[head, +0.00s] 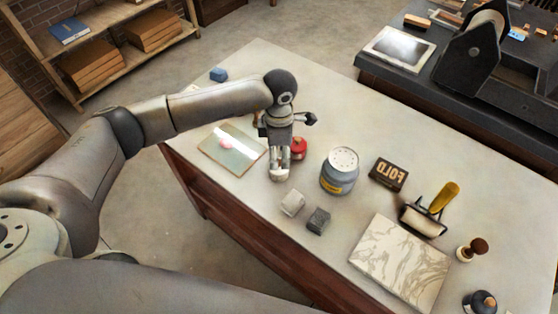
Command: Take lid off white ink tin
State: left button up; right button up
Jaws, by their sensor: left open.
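My left gripper (281,160) points down over the table, its jaws open. A small pale object (280,173) shows right at the fingertips; it may be the white ink tin, but the fingers cover much of it and I cannot make out its lid or whether they touch it. A red tin (300,149) stands just right of the gripper, partly hidden behind it. My right gripper is not in view.
A grey can (339,174) with a perforated white top stands to the right. A pale block (292,202) and a dark block (318,221) sit in front. A marbled slab (400,262) lies front right.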

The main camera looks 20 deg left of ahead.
aim_at(279, 164)
pick_arm(q)
jog(key=shift+f, duration=1.35)
jog(key=c, duration=0.9)
